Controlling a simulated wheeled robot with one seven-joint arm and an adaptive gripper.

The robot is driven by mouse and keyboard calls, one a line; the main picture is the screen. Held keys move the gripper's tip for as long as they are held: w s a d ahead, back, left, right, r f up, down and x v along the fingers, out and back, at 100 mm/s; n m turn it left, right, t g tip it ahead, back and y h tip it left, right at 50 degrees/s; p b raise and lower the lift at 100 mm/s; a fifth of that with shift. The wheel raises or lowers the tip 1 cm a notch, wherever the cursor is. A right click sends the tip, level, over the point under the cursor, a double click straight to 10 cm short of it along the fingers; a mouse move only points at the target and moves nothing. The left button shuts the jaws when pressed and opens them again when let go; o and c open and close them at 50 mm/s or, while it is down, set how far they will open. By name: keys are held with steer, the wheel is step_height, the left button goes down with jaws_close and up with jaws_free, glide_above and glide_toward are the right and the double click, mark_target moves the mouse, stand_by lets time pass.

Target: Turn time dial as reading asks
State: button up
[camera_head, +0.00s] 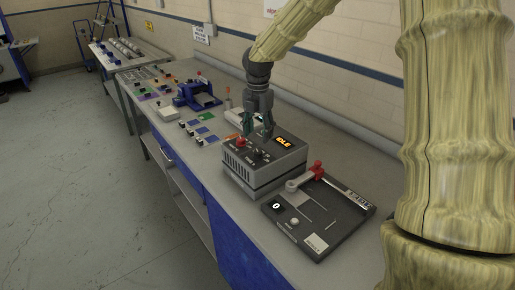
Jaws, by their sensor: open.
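A grey box-shaped unit (236,181) with a dark top and side vents stands on the bench. Its top carries an orange lit display (285,142) reading "IDLE" and small dials, one with a red part (240,141). Small labels on the top are too small to read. My gripper (258,134) points down, open, just over the top of this unit, left of the display. It hides part of the controls. I cannot tell whether the fingers touch a dial or stand around one.
A dark panel (333,228) with a red-ended lever (316,168) and a "0" readout (276,206) lies in front of the unit. A blue device (197,95) and several small coloured pieces stand further along the bench. A brick wall (350,95) runs behind. Floor at left is clear.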

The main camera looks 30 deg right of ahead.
mark_target(258, 152)
steer(key=shift+f+p, duration=0.95)
steer(key=shift+f, duration=3)
steer(key=shift+c, duration=0.2)
steer(key=c, duration=1)
